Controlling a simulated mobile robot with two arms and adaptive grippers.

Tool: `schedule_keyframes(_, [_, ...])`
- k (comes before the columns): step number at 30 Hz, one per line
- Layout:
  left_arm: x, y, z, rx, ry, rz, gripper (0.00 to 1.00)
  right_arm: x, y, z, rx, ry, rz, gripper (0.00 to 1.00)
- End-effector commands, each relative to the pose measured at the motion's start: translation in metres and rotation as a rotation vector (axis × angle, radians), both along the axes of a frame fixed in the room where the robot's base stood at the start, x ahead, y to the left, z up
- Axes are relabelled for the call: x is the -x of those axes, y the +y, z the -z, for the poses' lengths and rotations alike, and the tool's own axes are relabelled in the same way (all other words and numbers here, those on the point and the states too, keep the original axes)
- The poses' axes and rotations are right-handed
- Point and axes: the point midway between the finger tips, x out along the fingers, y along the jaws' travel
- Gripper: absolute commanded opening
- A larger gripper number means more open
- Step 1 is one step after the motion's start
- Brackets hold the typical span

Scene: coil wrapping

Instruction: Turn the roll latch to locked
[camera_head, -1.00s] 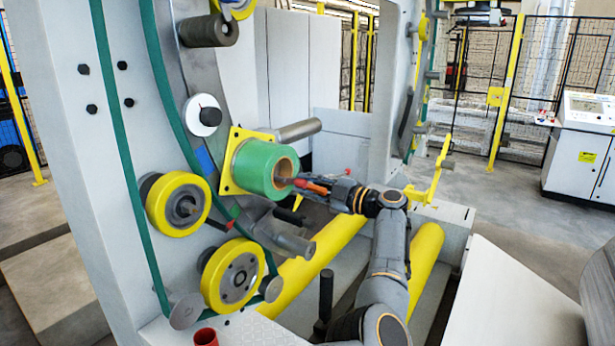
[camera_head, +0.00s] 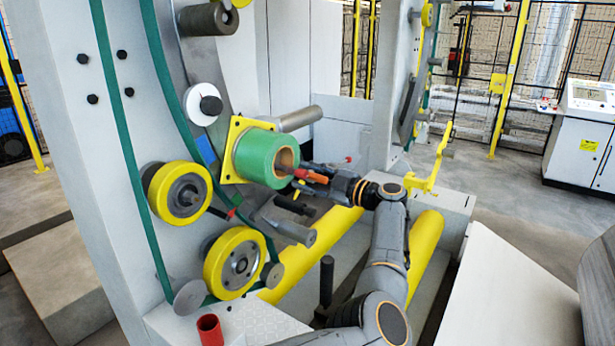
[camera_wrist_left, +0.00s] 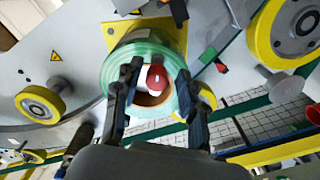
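The green roll (camera_head: 262,156) sits on a spindle in front of a yellow square plate (camera_head: 234,128). A red-orange latch handle (camera_head: 308,175) shows at the open end of its brown core (camera_head: 286,160). My left gripper (camera_head: 318,180) is at the latch, in front of the core. In the left wrist view, its two dark fingers (camera_wrist_left: 157,98) stand apart, with the red latch end (camera_wrist_left: 164,79) between them and the green roll (camera_wrist_left: 122,62) behind. I cannot tell whether a finger touches the latch. My right gripper is not in view.
Yellow wheels (camera_head: 178,192) (camera_head: 234,262) and grey rollers (camera_head: 300,118) stick out from the machine frame near the roll. A red cup-like part (camera_head: 210,330) is below. A yellow bracket (camera_head: 436,168) stands to the right of my arm. A white console (camera_head: 590,135) is at the far right.

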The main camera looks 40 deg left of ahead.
Motion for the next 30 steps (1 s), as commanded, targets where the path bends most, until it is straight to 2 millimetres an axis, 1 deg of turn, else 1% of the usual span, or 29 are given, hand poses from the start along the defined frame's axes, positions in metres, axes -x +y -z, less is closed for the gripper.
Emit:
schedule_keyframes(8, [-0.001, -0.001, -0.002, -0.002, -0.002, 0.002, 0.45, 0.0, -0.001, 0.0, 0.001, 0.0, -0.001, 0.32])
schedule_keyframes(11, [-0.002, -0.007, -0.002, -0.003, -0.002, 0.003, 0.45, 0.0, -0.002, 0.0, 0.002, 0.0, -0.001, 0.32])
schedule_keyframes(14, [-0.004, -0.021, -0.002, -0.001, -0.002, 0.005, 0.45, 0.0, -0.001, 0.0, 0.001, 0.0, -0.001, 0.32])
schedule_keyframes(24, [-0.012, -0.091, -0.002, -0.001, -0.001, 0.005, 0.45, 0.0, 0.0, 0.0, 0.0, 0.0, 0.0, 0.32])
schedule_keyframes(27, [-0.013, -0.105, -0.001, -0.002, -0.001, 0.004, 0.45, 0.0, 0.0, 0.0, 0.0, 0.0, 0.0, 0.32])
schedule_keyframes(30, [-0.014, -0.114, -0.001, -0.002, -0.001, 0.003, 0.45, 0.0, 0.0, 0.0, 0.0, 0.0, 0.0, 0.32])
